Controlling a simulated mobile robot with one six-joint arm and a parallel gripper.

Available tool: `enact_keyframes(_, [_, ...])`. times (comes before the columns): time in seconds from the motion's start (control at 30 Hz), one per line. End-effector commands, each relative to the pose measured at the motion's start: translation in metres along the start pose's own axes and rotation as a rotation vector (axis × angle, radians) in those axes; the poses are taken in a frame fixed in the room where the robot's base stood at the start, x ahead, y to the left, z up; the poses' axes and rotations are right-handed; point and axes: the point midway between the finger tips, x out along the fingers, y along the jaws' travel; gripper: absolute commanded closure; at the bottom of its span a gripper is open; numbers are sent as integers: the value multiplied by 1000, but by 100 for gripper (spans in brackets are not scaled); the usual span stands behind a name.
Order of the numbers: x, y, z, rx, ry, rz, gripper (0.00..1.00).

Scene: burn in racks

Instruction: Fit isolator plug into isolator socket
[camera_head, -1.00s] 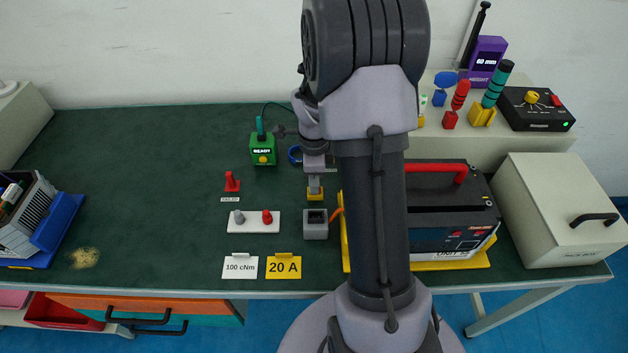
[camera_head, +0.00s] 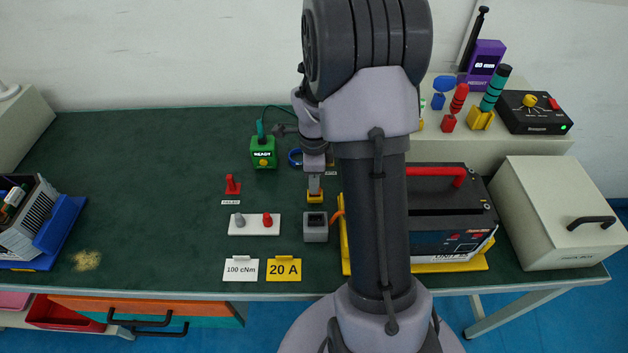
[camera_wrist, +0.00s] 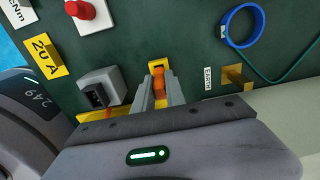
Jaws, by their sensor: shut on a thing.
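My gripper (camera_wrist: 160,95) points down at the bench and is shut on an orange piece (camera_wrist: 159,80), which looks like the isolator plug. The piece stands at a small yellow block (camera_wrist: 155,64); whether it is still seated there is hidden by the fingers. In the head view my gripper (camera_head: 315,184) is just above that yellow block (camera_head: 315,197). The grey isolator socket (camera_head: 315,233), a box with a dark opening on top, stands in front of the block, empty. It shows left of my fingers in the wrist view (camera_wrist: 100,84).
The dark unit (camera_head: 448,238) on its yellow tray stands close to the right of the socket, with an orange lead between. A white plate (camera_head: 254,225) with grey and red knobs sits left. Behind are a green READY box (camera_head: 263,153) and a blue ring (camera_wrist: 242,28).

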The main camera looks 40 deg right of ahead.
Motion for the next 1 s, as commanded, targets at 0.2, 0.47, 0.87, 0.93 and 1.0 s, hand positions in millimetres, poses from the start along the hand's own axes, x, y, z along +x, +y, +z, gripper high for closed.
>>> enact_keyframes(0.2, [0, 0, 0, 0, 0, 0, 100])
enact_keyframes(0.47, [-7, 0, 0, 0, 0, 0, 100])
enact_keyframes(0.87, [-21, 0, 0, 0, 0, 1, 100])
enact_keyframes(0.93, [-21, 0, 0, 0, 0, 1, 100])
enact_keyframes(1.0, [-22, 0, 0, 1, 0, 0, 100])
